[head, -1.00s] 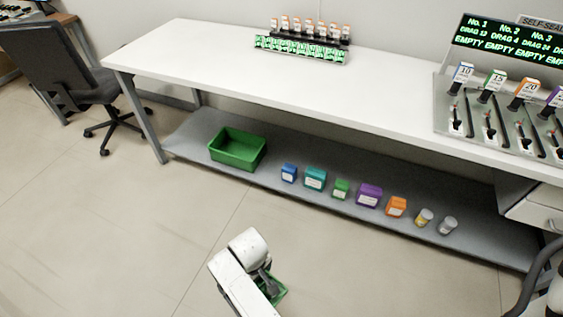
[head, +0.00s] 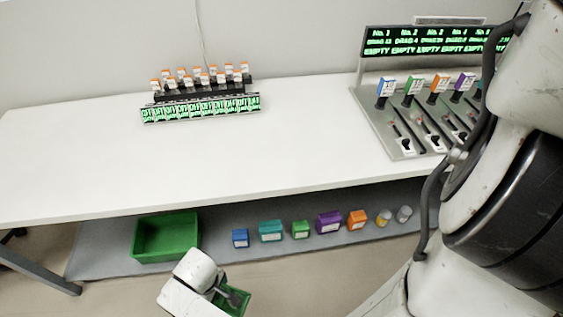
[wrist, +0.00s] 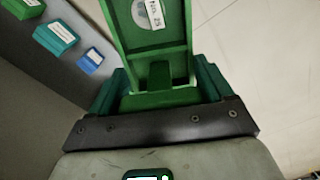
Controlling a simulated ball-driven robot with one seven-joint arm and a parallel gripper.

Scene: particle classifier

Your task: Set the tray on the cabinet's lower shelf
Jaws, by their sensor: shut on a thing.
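A small green tray (head: 236,301) is in my gripper (head: 220,292), low in front of the table in the head view. In the wrist view the green tray (wrist: 150,45), with a round grey patch and a printed label, is held between the green fingers of my gripper (wrist: 157,80). The gripper is shut on its near end; the tray's far end is cut off. The grey lower shelf (head: 215,240) runs under the white tabletop, beyond the gripper. Part of this shelf (wrist: 40,75) shows at left in the wrist view. The tray appears apart from the shelf.
A large green bin (head: 165,238) stands on the shelf's left part. A blue box (head: 240,238), teal box (head: 270,231), purple box (head: 329,222) and several other small containers line the shelf rightward. A table leg (head: 40,272) is at left. The shelf's front strip looks clear.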

